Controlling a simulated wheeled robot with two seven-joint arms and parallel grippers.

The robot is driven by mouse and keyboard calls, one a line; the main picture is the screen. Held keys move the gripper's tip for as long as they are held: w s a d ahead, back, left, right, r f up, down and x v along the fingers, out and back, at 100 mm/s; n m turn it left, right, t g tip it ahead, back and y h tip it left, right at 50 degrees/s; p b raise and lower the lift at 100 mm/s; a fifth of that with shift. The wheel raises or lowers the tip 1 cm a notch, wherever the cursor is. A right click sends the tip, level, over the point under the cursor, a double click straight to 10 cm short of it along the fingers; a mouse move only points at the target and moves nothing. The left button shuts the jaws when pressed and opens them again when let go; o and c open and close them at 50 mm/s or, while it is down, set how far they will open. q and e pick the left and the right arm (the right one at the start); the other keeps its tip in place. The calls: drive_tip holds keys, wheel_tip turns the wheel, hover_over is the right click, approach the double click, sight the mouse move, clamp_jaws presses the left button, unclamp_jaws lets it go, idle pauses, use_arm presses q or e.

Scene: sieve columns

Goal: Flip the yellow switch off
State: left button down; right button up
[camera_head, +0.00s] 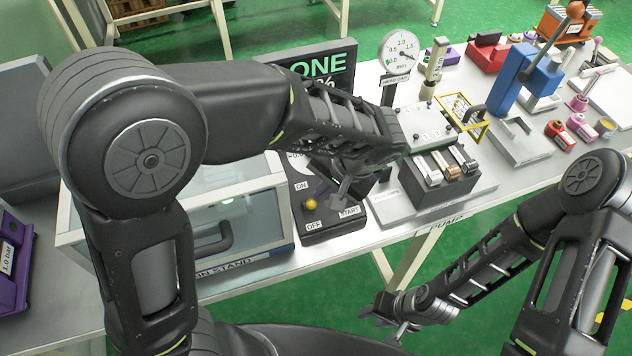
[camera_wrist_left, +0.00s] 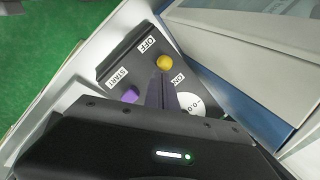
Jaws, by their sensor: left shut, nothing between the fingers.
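The yellow switch (camera_head: 311,204) has a round yellow knob and stands on a black control box (camera_head: 335,228) between the ON and OFF labels. It also shows in the left wrist view (camera_wrist_left: 164,62), between the same two labels. Which side it leans to is hard to tell. My left gripper (camera_head: 326,190) is shut and empty over the box. In the left wrist view its fingertips (camera_wrist_left: 163,80) are close beside the yellow knob, on the ON side; contact cannot be made out. My right gripper (camera_head: 386,318) hangs in front of the table, its fingers apart and empty.
A purple button (camera_wrist_left: 130,95) by the START label and a white dial (camera_wrist_left: 190,103) share the box. A glass-sided stand with a dark handle (camera_head: 216,240) is left of it. A pump unit with several levers (camera_head: 447,172) is at its right.

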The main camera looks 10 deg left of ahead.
use_arm(q)
drive_tip(key=shift+s+d+f+t+y+b, duration=0.2)
drive_tip(key=shift+s+f+t+y+b, duration=0.1)
drive_tip(key=shift+f+t+b, duration=0.1)
drive_tip(key=shift+s+r, duration=0.1)
drive_tip(key=shift+r, duration=0.1)
drive_tip(key=shift+w+a+f, duration=0.2)
drive_tip(key=shift+w+a, duration=0.2)
drive_tip(key=shift+w, duration=0.3)
